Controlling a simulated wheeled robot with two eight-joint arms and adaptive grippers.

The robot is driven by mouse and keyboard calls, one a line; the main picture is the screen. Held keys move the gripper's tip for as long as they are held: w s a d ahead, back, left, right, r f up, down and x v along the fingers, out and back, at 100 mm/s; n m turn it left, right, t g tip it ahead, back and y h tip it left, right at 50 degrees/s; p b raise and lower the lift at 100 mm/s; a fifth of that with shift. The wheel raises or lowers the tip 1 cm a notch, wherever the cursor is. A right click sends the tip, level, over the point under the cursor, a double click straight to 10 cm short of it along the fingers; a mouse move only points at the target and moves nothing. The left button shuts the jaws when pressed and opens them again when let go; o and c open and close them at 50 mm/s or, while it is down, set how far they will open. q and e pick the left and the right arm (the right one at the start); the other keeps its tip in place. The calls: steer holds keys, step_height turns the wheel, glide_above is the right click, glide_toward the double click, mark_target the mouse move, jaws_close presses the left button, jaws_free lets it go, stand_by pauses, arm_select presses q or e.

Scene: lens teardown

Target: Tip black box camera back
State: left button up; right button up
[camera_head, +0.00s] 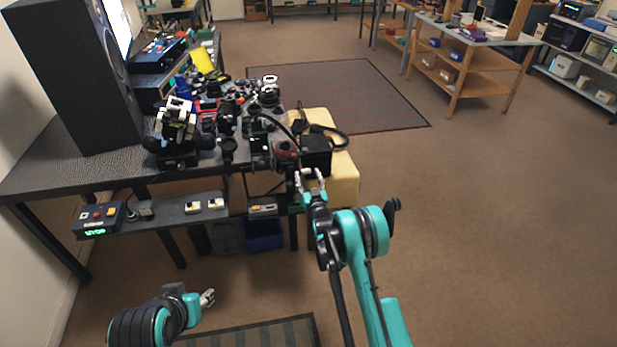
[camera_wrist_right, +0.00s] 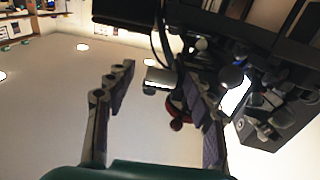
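The black box camera (camera_head: 316,152) stands at the right front corner of the dark workbench, in front of a cream block. My right gripper (camera_head: 310,180) is just below and in front of it, apart from it as far as I can see. In the right wrist view the fingers (camera_wrist_right: 160,85) are spread wide with nothing held between them. A dark box shape (camera_wrist_right: 125,12), probably the camera, shows beyond the fingertips at the top. My left gripper (camera_head: 207,298) is low at the lower left, far from the bench, and its fingers are too small to judge.
Dark lens parts and clamps crowd the workbench (camera_head: 70,165) left of the camera. A lower shelf (camera_head: 175,212) holds small devices and a control box (camera_head: 98,219). The floor to the right is clear.

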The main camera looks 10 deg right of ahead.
steer(key=s, duration=0.7)
steer(key=shift+s+d, duration=0.2)
steer(key=shift+f, duration=0.1)
step_height(320, 180, up, 11)
steer(key=s+g, duration=0.3)
steer(key=s+d+r+g, duration=0.2)
steer(key=s+r+g, duration=0.1)
steer(key=s+r, duration=0.55)
steer(key=s+f+g, duration=0.2)
steer(key=s, duration=1.3)
steer(key=s+f+g, duration=0.2)
steer(key=s+g, duration=0.1)
steer(key=s, duration=1.3)
steer(key=shift+d+h, duration=0.25)
steer(key=shift+h, duration=0.05)
